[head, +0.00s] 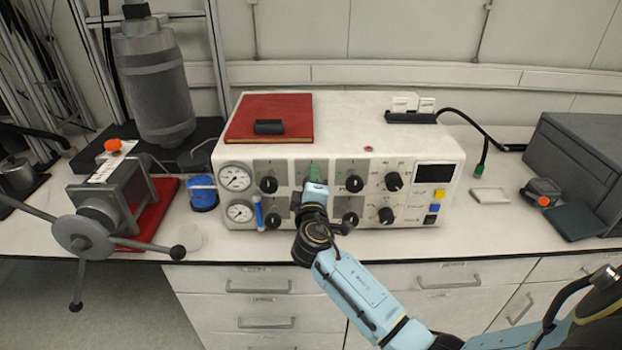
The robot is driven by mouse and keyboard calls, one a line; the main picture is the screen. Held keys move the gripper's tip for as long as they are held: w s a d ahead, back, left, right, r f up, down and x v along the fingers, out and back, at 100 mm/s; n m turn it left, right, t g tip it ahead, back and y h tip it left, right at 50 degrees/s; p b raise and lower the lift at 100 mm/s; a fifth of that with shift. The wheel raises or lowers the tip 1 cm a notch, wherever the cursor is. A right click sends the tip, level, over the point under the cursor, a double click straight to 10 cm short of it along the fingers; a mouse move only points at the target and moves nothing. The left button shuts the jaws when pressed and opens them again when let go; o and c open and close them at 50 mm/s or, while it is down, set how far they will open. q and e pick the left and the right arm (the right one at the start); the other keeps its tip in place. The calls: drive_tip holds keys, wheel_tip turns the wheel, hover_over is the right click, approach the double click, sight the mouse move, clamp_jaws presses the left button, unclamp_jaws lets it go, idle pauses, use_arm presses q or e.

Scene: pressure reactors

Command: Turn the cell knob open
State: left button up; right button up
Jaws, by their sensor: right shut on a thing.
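A cream control box (440,150) stands on the bench with several black knobs, gauges and switches on its front panel. My right gripper (313,188) is at the middle-left of that panel, its arm coming from the lower right. It is shut on a small part there, apparently a knob, which the gripper mostly hides. A green part (314,172) shows just above the gripper. Black knobs (269,184) and (354,184) sit to its left and right, with lower knobs (272,219) and (350,219) below. The panel labels are too small to read. My left gripper is out of view.
Two pressure gauges (236,177) are at the panel's left. A red book (262,108) lies on the box. A grey vessel with a handwheel (84,236) stands at left. A dark grey case (580,155) is at right. The bench front right of the box is mostly clear.

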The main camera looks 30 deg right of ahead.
drive_tip(key=n+p, duration=0.1)
drive_tip(key=n, duration=0.3)
drive_tip(key=shift+n+p, duration=0.3)
drive_tip(key=shift+p, duration=0.1)
drive_tip(key=shift+f+n+p, duration=0.1)
drive_tip(key=shift+n+p, duration=0.6)
drive_tip(key=shift+n, duration=1.2)
drive_tip(key=o, duration=1)
drive_tip(key=shift+c, duration=0.2)
drive_tip(key=b+v, duration=0.1)
drive_tip(key=v, duration=1.2)
drive_tip(key=shift+s+a, duration=0.15)
drive_tip(key=shift+f, duration=0.1)
